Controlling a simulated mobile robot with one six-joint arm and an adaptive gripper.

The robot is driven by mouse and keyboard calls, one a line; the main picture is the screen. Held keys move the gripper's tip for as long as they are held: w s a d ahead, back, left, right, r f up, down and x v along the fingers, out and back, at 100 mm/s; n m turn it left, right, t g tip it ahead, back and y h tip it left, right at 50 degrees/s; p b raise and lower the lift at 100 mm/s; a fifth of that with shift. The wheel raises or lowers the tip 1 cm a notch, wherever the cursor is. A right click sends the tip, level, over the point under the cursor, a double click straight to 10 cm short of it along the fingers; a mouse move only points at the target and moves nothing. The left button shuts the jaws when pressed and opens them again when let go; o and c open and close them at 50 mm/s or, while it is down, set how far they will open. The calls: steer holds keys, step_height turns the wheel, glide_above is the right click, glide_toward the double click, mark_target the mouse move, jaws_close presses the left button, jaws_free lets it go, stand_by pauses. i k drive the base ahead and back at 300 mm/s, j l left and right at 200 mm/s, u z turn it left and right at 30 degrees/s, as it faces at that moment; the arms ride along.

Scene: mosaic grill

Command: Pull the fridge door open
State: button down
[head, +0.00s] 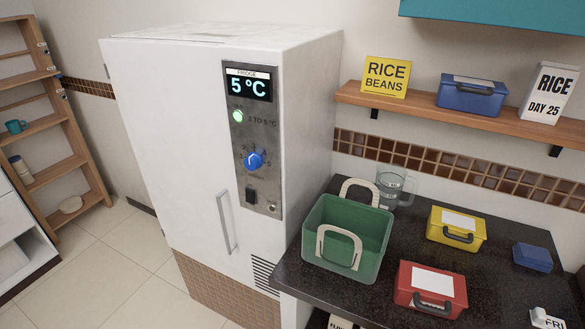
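The white fridge (165,130) stands left of the counter. Its door looks shut, with no visible gap along its edge. A vertical silver handle (226,222) sits on the lower right part of the door. Right of the door's upper part is a grey control panel (252,140) with a display reading 5 °C, a lit green light and a blue knob (254,161). My gripper is not in view.
A dark counter (375,312) right of the fridge holds a green crate (319,238), a glass jug, and red, yellow and blue boxes. A wooden shelf (460,125) hangs above. Tiled floor (125,250) left of the fridge is clear. A wooden rack (75,170) stands far left.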

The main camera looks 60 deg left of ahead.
mark_target(169, 94)
steer(key=u, duration=2.8)
steer(key=i+j, duration=0.2)
steer(key=i, duration=0.35)
steer(key=i+j, duration=0.25)
steer(key=i, duration=0.25)
